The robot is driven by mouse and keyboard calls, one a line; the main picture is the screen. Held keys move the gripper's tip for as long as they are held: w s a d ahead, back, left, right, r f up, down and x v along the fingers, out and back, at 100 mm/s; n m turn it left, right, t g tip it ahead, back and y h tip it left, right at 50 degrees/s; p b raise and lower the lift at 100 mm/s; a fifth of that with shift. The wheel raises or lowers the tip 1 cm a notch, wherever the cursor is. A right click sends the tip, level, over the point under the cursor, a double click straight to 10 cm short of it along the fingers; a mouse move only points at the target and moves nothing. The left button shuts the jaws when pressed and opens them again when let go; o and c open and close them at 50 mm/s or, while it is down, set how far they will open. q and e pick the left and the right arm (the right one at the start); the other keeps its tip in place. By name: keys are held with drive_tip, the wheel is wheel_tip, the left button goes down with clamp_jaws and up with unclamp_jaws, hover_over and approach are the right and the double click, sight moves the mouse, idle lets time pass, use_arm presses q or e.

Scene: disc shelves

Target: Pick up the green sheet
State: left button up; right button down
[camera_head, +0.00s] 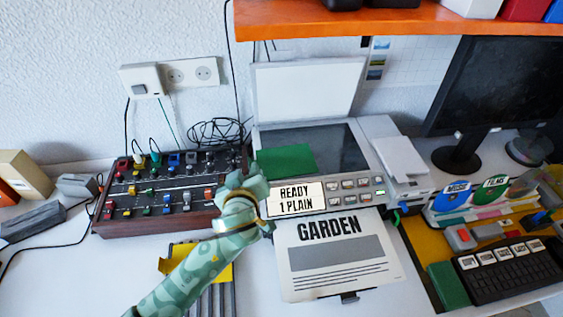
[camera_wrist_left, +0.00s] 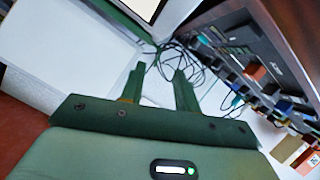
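The green sheet (camera_head: 287,160) lies flat on the dark glass of the scanner (camera_head: 342,140), at the left part of the glass, with the white lid (camera_head: 308,92) raised behind it. My left gripper (camera_head: 243,174) is just left of the sheet and in front of it, over the gap between the scanner and the mixer. In the left wrist view the gripper (camera_wrist_left: 159,84) has its two fingers apart, with nothing visible between them but cables and white surface behind. I cannot clearly make out the sheet in that view. My right gripper is not in view.
A mixer with coloured knobs (camera_head: 155,212) stands to the left. A printed GARDEN page (camera_head: 338,270) sticks out in front of the scanner's READY display (camera_head: 296,199). Right are a yellow mat with a black keypad (camera_head: 512,268) and a monitor (camera_head: 500,80). An orange shelf (camera_head: 420,22) hangs above.

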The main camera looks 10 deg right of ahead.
use_arm(q)
drive_tip(key=b+x, duration=0.1)
drive_tip(key=x, duration=0.3)
drive_tip(key=shift+w+d, duration=0.15)
drive_tip(key=shift+d, duration=0.05)
clamp_jaws()
drive_tip(key=shift+r, duration=0.1)
